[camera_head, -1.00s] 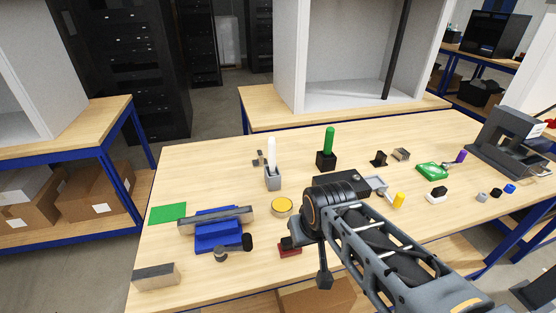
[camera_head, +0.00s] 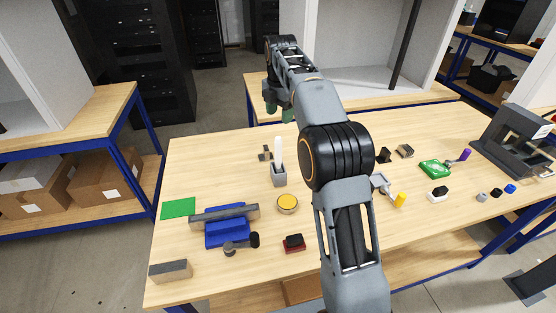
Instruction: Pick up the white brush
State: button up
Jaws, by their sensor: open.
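The white brush (camera_head: 279,153) stands upright in a small grey holder (camera_head: 279,178) on the wooden table, left of my arm. Its white upper part shows and its lower end is hidden inside the holder. My gripper (camera_head: 279,111) hangs at the far end of my arm, with its fingers pointing down. It is open and appears just above the white brush in the picture, apart from it. How far it stands from the brush in depth is hard to tell.
A green board (camera_head: 435,168) lies at right. My arm hides the middle of the table. A white cabinet (camera_head: 365,75) stands behind.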

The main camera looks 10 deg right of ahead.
aim_at(278, 146)
jog(key=w+n, duration=0.1)
jog(key=w+f+n, duration=0.1)
jog(key=shift+n, duration=0.3)
notch_tip(278, 146, down, 8)
jog(key=shift+w+r+b, duration=0.1)
jog(key=shift+b, duration=0.4)
jog(key=shift+f+p, duration=0.35)
jog(key=shift+f, duration=2.45)
